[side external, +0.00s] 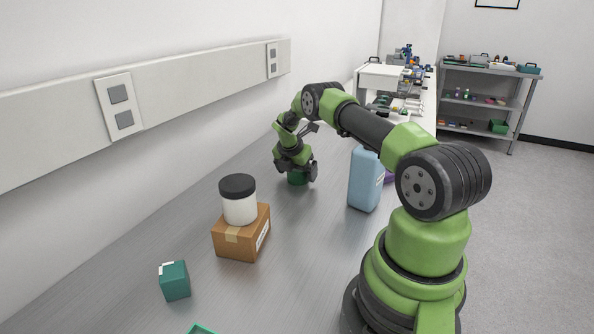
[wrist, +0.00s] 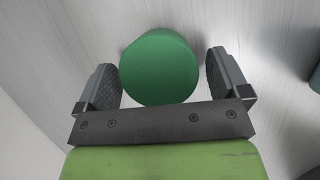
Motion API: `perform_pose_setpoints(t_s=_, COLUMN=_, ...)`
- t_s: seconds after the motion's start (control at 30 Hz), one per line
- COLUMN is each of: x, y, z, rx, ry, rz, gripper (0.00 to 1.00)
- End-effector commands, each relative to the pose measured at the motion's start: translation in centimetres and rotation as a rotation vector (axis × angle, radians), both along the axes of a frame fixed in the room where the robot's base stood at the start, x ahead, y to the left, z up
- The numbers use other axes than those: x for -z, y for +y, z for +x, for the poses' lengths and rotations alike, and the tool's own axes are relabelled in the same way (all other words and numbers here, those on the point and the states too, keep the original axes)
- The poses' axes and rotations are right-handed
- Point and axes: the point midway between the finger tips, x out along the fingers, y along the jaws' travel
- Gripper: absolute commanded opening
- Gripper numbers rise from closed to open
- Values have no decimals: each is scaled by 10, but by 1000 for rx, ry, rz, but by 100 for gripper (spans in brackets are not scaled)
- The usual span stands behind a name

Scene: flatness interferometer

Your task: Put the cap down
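The cap is a green round piece that stands on the grey bench top; it shows below my gripper in the side external view (side external: 298,179). In the wrist view the cap (wrist: 158,68) lies between the two fingers. My gripper (side external: 297,172) is low over the bench with its fingers on either side of the cap. In the wrist view my gripper (wrist: 163,80) looks open, with a narrow gap at the right finger; contact at the left finger is hard to tell.
A blue bottle (side external: 365,179) stands to the right of my gripper, with a purple thing (side external: 390,177) partly hidden behind it. A white jar with a black lid (side external: 239,201) stands on a cardboard box (side external: 241,240). A teal box (side external: 174,281) is nearer the camera.

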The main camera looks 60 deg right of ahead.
Motion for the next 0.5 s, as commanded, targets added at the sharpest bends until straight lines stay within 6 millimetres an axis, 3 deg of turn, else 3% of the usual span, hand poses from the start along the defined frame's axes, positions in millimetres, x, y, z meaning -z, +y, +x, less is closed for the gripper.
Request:
perform_pose_setpoints(t_s=0.27, x=-14, y=4, z=1, rx=-2, ry=-1, rz=-1, gripper=94)
perform_pose_setpoints(t_s=0.5, x=-58, y=22, z=2, rx=-3, ry=-2, rz=-2, gripper=94)
